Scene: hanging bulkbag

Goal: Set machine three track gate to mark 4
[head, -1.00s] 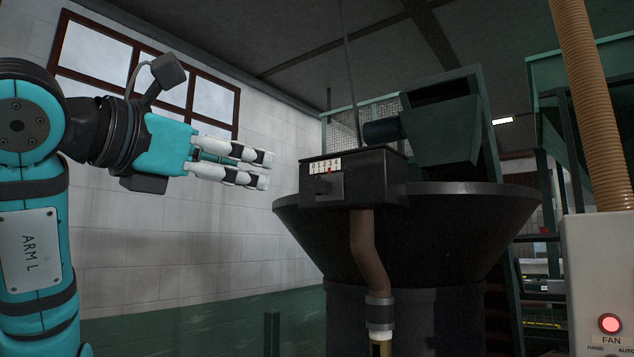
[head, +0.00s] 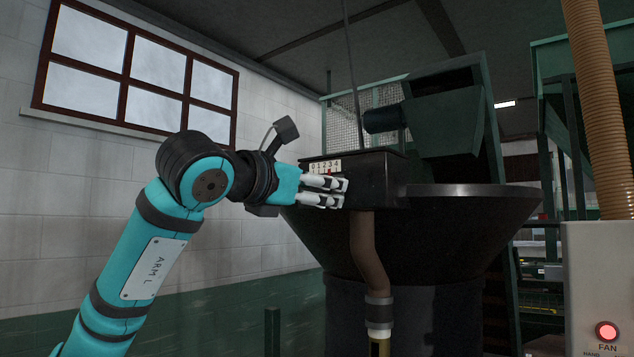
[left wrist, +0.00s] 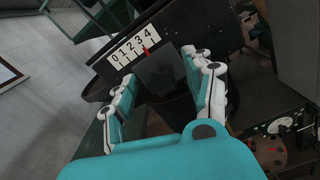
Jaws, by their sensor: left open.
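The track gate is a dark box (head: 378,178) on the rim of a black hopper. Its white scale (head: 325,166) reads 0 to 4 and also shows in the left wrist view (left wrist: 131,46). A red pointer (left wrist: 146,50) stands at about mark 3. My left gripper (head: 338,193) is open at the box's front face, just below the scale. In the left wrist view its fingers (left wrist: 158,68) spread on either side of a dark square block (left wrist: 160,75) under the pointer. I cannot tell whether they touch it. My right gripper is out of view.
The black hopper (head: 470,215) flares below the box, with a brown pipe (head: 368,255) hanging in front. A pale control panel (head: 595,270) with a red FAN lamp stands at right. A green post (head: 272,330) stands lower left of the hopper.

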